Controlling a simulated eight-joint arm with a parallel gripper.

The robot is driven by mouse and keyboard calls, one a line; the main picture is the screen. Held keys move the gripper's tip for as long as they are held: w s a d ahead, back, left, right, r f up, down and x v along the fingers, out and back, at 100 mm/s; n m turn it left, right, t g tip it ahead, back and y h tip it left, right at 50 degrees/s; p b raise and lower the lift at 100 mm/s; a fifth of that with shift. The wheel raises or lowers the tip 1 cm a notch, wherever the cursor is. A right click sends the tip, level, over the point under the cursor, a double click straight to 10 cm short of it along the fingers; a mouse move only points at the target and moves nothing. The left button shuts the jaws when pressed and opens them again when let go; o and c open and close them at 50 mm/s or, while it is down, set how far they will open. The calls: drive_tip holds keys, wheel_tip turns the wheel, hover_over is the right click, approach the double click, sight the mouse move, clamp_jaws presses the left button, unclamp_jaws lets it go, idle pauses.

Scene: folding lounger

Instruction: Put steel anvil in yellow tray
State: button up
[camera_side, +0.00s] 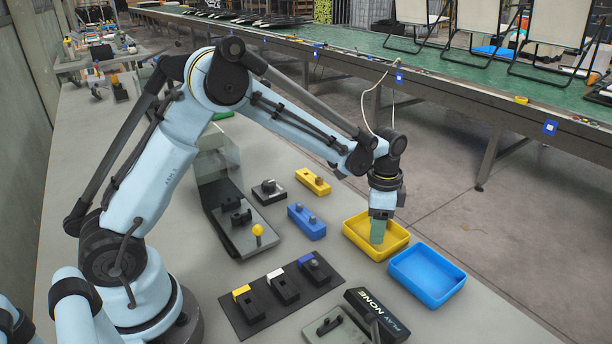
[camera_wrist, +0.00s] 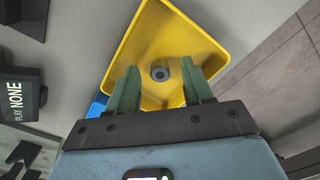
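The yellow tray (camera_side: 354,239) stands on the grey bench, left of the blue tray. My gripper (camera_side: 377,238) points down into the yellow tray in the side view, and its green fingers hide part of the tray's inside. In the wrist view, my gripper (camera_wrist: 160,84) has its two green fingers apart. Between and beyond them, a small round steel-grey piece with a dark centre, which looks like the steel anvil (camera_wrist: 160,73), lies on the floor of the yellow tray (camera_wrist: 150,35). Gaps show between it and both fingers. The anvil is hidden in the side view.
A blue tray (camera_side: 427,276) stands close beside the yellow tray. A blue block (camera_side: 306,222), a yellow block (camera_side: 313,181) and a black rack (camera_side: 312,299) with several small blocks sit to the left. A black "PLAY NONE" box (camera_side: 377,314) lies in front.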

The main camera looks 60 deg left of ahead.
drive_tip(key=shift+r, duration=0.1)
wheel_tip(320, 180, up, 11)
drive_tip(key=s+a+r+n+t, duration=0.1)
drive_tip(key=s+a+n+t, duration=0.2)
drive_tip(key=s, duration=1.4)
drive_tip(key=n+t, duration=0.4)
drive_tip(key=n, duration=0.2)
drive_tip(key=shift+s+r, duration=0.15)
drive_tip(key=shift+s, duration=0.15)
